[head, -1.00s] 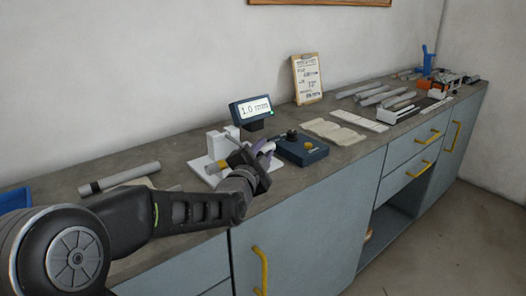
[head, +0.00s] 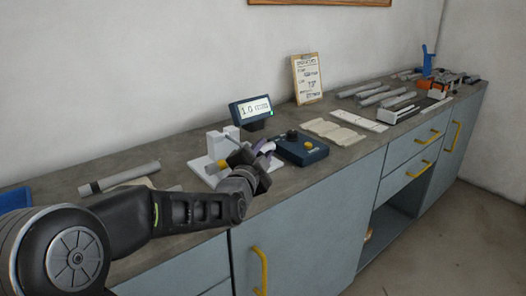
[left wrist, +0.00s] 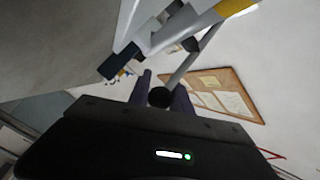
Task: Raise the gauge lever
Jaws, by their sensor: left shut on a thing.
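The white gauge stand (head: 217,147) stands on the counter, with a yellow part (head: 222,164) near its base. It also shows in the left wrist view (left wrist: 150,35). The gauge lever is a grey rod (left wrist: 183,70) ending in a black ball knob (left wrist: 160,97). My left gripper (head: 259,157) is at the gauge's right front side; in the left wrist view its fingers (left wrist: 162,95) are shut on the knob. The gripper partly hides the lever in the head view. The gauge display (head: 251,110) behind reads about 1.0. My right gripper is out of view.
A dark blue box with knobs (head: 301,148) sits close right of my left gripper. A clipboard (head: 306,79) leans on the wall. A grey bar with a black band (head: 119,178) lies left.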

